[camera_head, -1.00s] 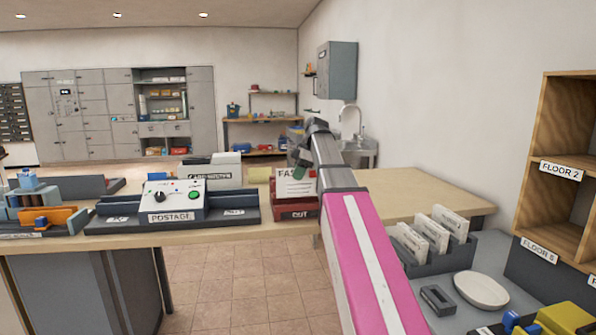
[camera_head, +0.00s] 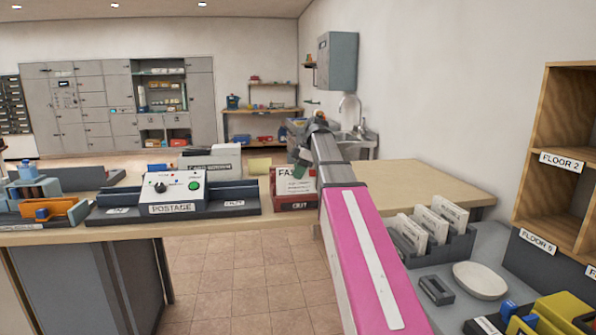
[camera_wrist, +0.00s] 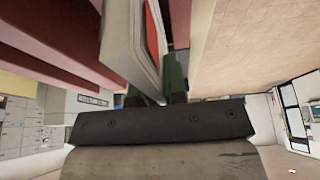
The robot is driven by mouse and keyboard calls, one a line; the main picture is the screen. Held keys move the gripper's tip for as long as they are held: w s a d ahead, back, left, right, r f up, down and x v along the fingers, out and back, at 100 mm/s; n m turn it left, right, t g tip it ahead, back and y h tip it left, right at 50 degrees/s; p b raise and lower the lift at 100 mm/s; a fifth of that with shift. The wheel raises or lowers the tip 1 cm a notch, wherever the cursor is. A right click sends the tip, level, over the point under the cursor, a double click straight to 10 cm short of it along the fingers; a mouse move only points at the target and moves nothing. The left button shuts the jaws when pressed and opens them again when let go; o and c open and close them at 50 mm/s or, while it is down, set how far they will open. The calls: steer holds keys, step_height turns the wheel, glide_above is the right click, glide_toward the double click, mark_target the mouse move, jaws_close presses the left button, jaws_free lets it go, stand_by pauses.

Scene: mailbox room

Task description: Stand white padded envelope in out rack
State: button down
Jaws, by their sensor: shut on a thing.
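The red out rack (camera_head: 299,207) stands at the right end of the far counter section, with an OUT label on its front. A white, upright piece lettered "FA…" (camera_head: 296,186) shows at the rack, its upper edge partly behind my gripper. My gripper (camera_head: 302,160) is over the rack, its jaws mostly hidden by my arm. In the wrist view, the green fingers (camera_wrist: 156,85) are shut on the white padded envelope (camera_wrist: 122,42), which has a red patch. It is beside the rack's dark red walls (camera_wrist: 45,42). Whether its lower edge touches the rack floor is hidden.
The postage unit (camera_head: 174,190) in its dark tray is left of the rack, with a grey box (camera_head: 210,160) behind. The wooden counter (camera_head: 420,182) right of the rack is clear. At front right are a dark sorter (camera_head: 450,248), a white dish (camera_head: 480,280) and wooden shelves (camera_head: 570,150).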

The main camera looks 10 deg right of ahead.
mark_target(298, 182)
steer(key=shift+f, duration=1.3)
steer(key=shift+s+f, duration=0.3)
steer(key=shift+f, duration=0.25)
steer(key=c, duration=1.1)
jaws_free()
steer(key=shift+s, duration=0.1)
steer(key=shift+r, duration=0.1)
steer(key=shift+w+r, duration=0.5)
steer(key=shift+r, duration=0.4)
steer(key=shift+s+r, duration=0.1)
steer(key=shift+r, duration=2.55)
